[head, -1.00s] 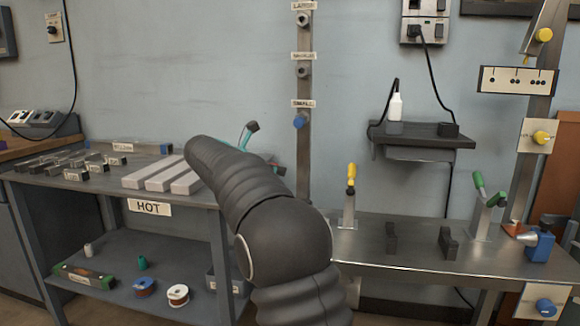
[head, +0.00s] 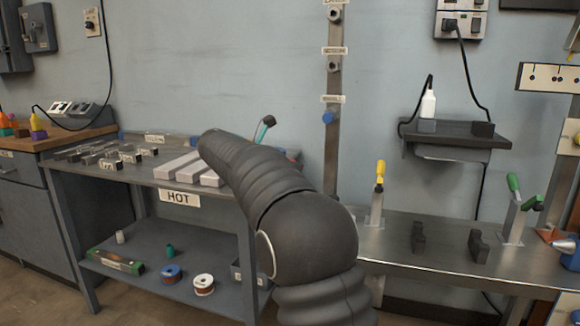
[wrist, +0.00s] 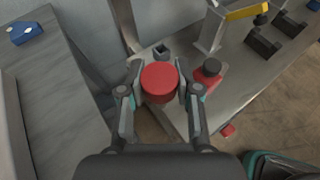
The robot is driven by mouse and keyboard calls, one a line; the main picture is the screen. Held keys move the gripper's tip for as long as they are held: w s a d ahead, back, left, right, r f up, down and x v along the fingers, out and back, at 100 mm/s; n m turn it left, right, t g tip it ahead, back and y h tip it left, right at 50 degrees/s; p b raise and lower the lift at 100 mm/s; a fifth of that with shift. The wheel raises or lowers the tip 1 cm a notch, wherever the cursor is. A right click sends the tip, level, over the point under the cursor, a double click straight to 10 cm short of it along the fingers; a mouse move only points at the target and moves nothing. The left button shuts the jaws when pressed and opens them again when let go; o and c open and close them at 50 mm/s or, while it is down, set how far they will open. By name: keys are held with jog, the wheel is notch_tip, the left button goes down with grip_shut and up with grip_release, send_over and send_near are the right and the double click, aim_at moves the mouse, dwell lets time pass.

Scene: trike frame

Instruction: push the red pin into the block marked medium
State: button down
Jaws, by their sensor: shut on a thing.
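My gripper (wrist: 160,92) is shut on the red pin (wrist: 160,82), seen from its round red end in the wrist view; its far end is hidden. In the head view my arm hides the gripper and the pin. The block marked medium (head: 334,66) is a small dark metal block on the upright post, under its label, and looks empty. I see it only in the head view, up and right of my arm. I cannot tell the distance between pin and block.
On the same post are the large block (head: 335,15) above and a blue pin (head: 328,117) at the small label below. A yellow-handled clamp (head: 377,195) stands on the steel bench (head: 395,237). The bench marked hot (head: 180,197) is at left. A red, dark-topped object (wrist: 208,73) sits near the held pin.

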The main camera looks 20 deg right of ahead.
jog(key=shift+r+p, duration=1.85)
jog(key=shift+r, duration=0.7)
